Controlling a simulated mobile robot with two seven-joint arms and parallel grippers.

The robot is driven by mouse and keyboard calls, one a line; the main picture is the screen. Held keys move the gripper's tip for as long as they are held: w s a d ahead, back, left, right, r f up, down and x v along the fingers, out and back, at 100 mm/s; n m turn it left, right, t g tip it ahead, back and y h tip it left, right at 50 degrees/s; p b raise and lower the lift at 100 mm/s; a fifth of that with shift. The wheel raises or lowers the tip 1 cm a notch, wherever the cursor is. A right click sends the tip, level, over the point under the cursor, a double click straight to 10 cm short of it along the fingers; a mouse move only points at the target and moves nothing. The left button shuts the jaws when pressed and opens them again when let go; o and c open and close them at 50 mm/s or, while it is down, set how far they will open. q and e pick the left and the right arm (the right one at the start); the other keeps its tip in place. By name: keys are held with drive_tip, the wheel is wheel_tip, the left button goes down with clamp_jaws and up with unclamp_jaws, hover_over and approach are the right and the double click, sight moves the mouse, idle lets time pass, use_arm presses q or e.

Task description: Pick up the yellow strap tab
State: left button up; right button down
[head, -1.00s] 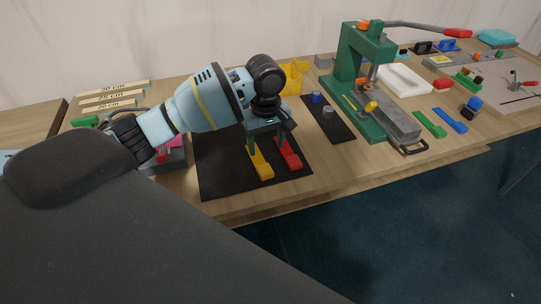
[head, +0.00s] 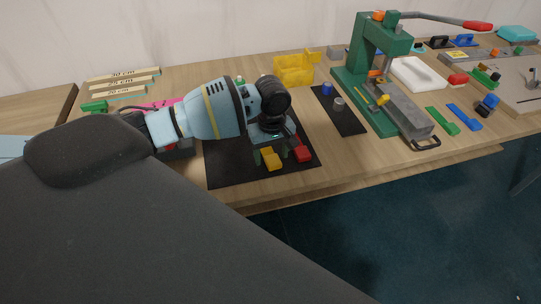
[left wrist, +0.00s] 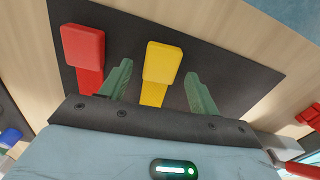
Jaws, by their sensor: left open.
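The yellow strap tab (head: 271,160) lies on a black mat (head: 225,166) near the table's front edge. In the left wrist view the yellow tab (left wrist: 160,65) shows between the two green fingers of my open left gripper (left wrist: 159,84). One finger is on each side, with gaps, and nothing is held. In the head view my left gripper (head: 270,155) is low over the mat, hiding the tab's rear part. A red tab (head: 303,154) lies to the right of the yellow one; in the left wrist view the red tab (left wrist: 83,50) is outside the left finger.
A yellow block-like part (head: 294,70) stands behind the mat. A smaller black mat (head: 343,117) with a blue and a grey knob, then a green press (head: 365,75), stand to the right. Labelled wooden strips (head: 122,83) lie at the back left.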

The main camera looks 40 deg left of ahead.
use_arm(q)
drive_tip(key=shift+f, duration=0.15)
drive_tip(key=c, duration=1.1)
use_arm(e)
drive_tip(key=shift+a, duration=0.1)
